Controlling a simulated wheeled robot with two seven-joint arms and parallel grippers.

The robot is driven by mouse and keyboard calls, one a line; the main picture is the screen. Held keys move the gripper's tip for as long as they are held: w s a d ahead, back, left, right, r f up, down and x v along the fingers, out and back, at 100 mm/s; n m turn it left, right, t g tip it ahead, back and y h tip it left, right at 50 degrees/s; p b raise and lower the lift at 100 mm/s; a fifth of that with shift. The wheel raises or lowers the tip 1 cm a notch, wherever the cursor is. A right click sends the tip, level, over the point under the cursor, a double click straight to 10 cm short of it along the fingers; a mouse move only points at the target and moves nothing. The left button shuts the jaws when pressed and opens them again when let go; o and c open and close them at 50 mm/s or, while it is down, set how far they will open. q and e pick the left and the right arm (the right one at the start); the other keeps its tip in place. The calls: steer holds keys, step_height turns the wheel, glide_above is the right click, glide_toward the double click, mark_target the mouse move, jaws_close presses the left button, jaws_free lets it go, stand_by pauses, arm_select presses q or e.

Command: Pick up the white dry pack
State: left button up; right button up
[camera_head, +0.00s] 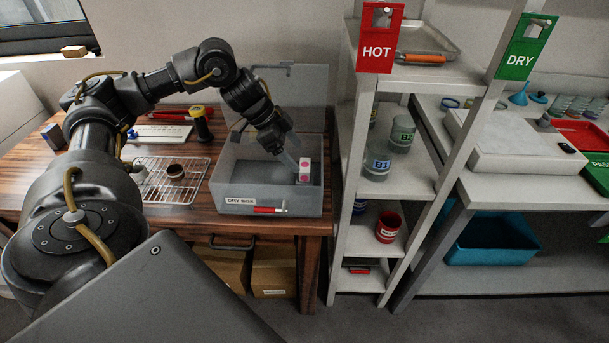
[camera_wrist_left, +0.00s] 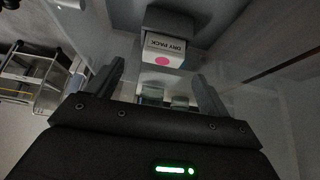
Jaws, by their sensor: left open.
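The white dry pack (camera_head: 304,171) is a small white box with pink dots, standing inside the clear-walled dry box (camera_head: 265,205) near its right side. In the left wrist view the dry pack (camera_wrist_left: 163,52) shows its "DRY PACK" label and a pink dot, beyond the fingertips. My left gripper (camera_head: 291,155) reaches down into the dry box from above, its fingers just left of and close to the pack. In the left wrist view the left gripper (camera_wrist_left: 160,80) is open, with nothing held between its fingers. My right gripper is not in view.
The dry box's lid (camera_head: 290,90) stands open behind. A white shelf (camera_head: 350,170) with jars stands close to the right.

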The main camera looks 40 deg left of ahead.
mark_target(303, 164)
arm_select(q)
steer(key=x, duration=0.4)
steer(key=shift+w+a+f, duration=0.1)
steer(key=shift+a+f, duration=0.1)
steer(key=shift+f, duration=0.15)
steer(key=shift+w+d+f, duration=0.1)
steer(key=shift+d+f, duration=0.05)
steer(key=shift+f, duration=0.15)
steer(key=c, duration=1.1)
steer(key=shift+r, duration=0.15)
